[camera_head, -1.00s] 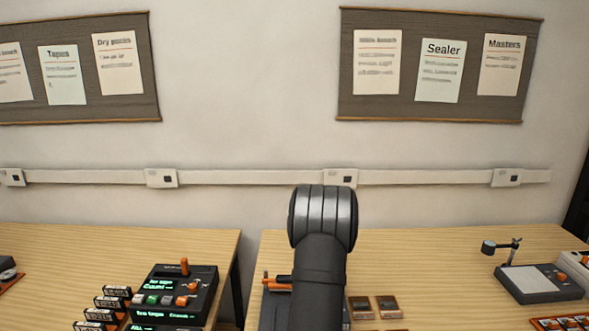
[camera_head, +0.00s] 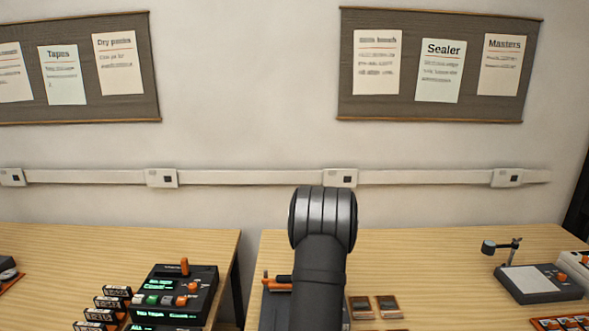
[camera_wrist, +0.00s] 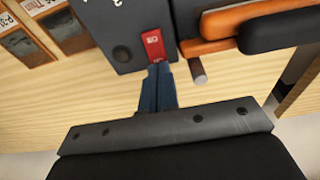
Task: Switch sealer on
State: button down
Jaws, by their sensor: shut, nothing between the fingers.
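The sealer is a dark grey box with a red rocker switch (camera_wrist: 153,44) on its face, seen in the wrist view. An orange and black lever (camera_wrist: 238,25) lies along its right side. In the head view the sealer (camera_head: 271,312) stands on the right table, mostly hidden behind my arm. My gripper (camera_wrist: 160,69) is shut and empty. Its fingertips are right at the lower end of the red switch. I cannot tell whether they touch it or whether the switch is pressed in. My gripper is hidden in the head view.
A grey rod end (camera_wrist: 197,71) sticks out close to the right of my fingers. Small packs (camera_head: 374,306) lie right of the sealer. A flat device with a jointed arm (camera_head: 540,281) stands further right. A gap separates this table from the left one, which holds a control box (camera_head: 174,293).

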jog(key=shift+f, duration=0.55)
jog(key=shift+r, duration=3.6)
jog(key=shift+f, duration=0.1)
notch_tip(320, 180, down, 7)
